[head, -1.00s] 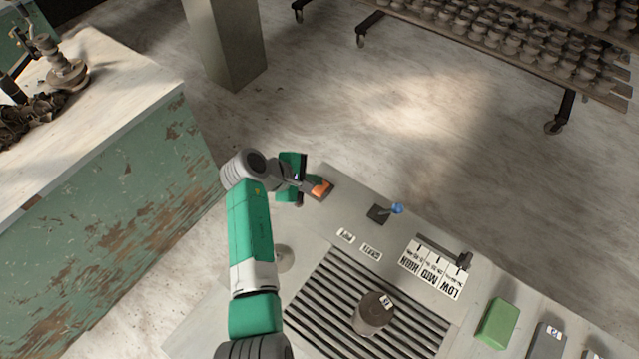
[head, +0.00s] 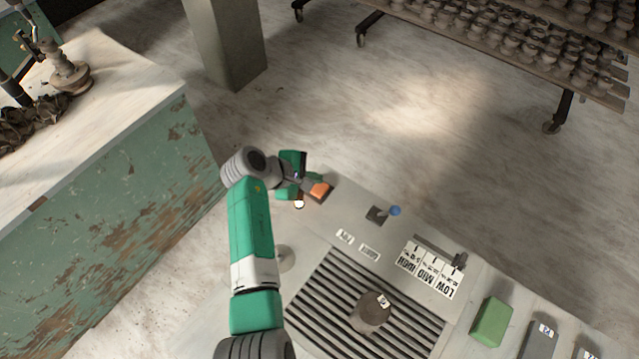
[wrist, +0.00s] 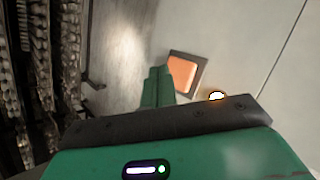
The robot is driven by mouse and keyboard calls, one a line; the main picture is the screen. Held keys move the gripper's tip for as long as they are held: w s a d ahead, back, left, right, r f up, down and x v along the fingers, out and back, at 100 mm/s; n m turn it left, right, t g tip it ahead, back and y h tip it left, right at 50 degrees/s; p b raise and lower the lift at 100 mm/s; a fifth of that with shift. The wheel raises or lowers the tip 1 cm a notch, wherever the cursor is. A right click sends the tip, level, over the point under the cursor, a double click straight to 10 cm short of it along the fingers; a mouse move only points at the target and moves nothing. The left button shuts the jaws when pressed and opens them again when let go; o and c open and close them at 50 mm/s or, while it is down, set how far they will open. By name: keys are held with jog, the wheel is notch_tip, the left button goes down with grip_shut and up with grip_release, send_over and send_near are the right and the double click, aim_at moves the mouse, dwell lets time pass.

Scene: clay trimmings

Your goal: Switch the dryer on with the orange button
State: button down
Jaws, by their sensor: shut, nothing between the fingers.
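The orange button (head: 319,190) sits in a dark square frame at the far left corner of the grey dryer panel (head: 325,228). In the wrist view the orange button (wrist: 183,73) shows almost whole. My gripper (head: 317,177) is at the button's far edge in the head view. In the wrist view its green fingers (wrist: 158,84) are together and empty, overlapping the left side of the button's frame. I cannot tell whether they touch the button. A small lamp (head: 299,204) beside the button glows; it also shows bright in the wrist view (wrist: 217,96).
A blue-knobbed lever (head: 394,211) and a LOW/MID/HIGH slider (head: 459,260) stand on the panel. A clay pot (head: 371,312) sits on the slotted grille (head: 330,290). A green block (head: 492,322) lies at right. A worn green workbench (head: 120,190) stands left.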

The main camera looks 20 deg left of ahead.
aim_at(314, 189)
notch_tip(314, 189, up, 5)
jog(key=p, duration=0.4)
jog(key=shift+r+p, duration=0.1)
jog(key=shift+p, duration=0.2)
